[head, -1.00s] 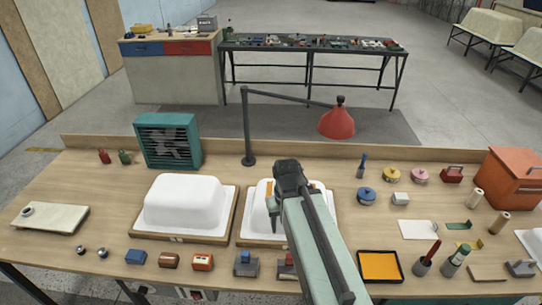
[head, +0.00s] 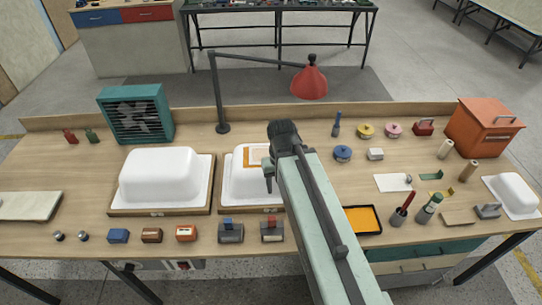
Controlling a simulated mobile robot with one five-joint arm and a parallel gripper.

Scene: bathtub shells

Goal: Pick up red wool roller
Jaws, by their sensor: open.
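I cannot name the red wool roller for certain. A grey block with a red top (head: 272,228) stands at the front edge, right of a like block with a blue top (head: 230,231). A dark holder with a red handle (head: 403,209) stands right of my arm. My gripper (head: 268,181) points down over the right-hand white tub shell (head: 238,182), with its jaws open and nothing seen between them. My arm hides part of that shell.
A second white shell (head: 160,178) sits left on a wooden board. A red lamp (head: 310,82) overhangs the bench behind my arm. An orange tray (head: 362,220) lies right of the arm. A green fan (head: 136,115) and an orange cabinet (head: 485,127) stand at the back.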

